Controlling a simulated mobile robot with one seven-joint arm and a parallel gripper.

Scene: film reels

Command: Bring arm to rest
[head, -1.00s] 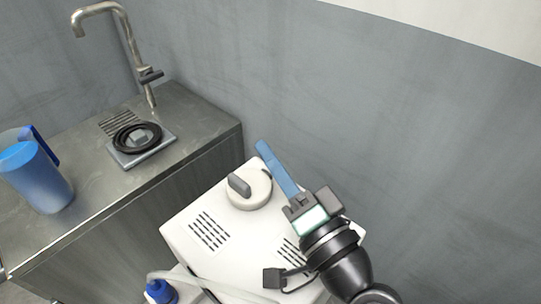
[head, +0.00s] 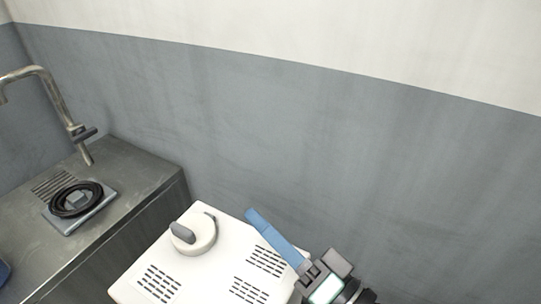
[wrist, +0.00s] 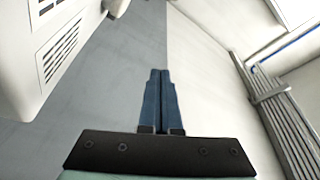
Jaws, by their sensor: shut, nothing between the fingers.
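My gripper (head: 250,213) has blue fingers and reaches in from the lower right of the head view. Its fingers lie in the picture over the right part of a white vented machine. In the wrist view my gripper (wrist: 159,72) shows both blue fingers side by side, shut with nothing between them. The grey and white wall lies behind them there.
The white machine (head: 222,262) has a round cap with a grey handle (head: 194,235) on top. At left a steel counter (head: 120,165) carries a faucet (head: 50,90) and a black ring (head: 76,199) on a grey plate. Bare wall (head: 320,140) fills the right.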

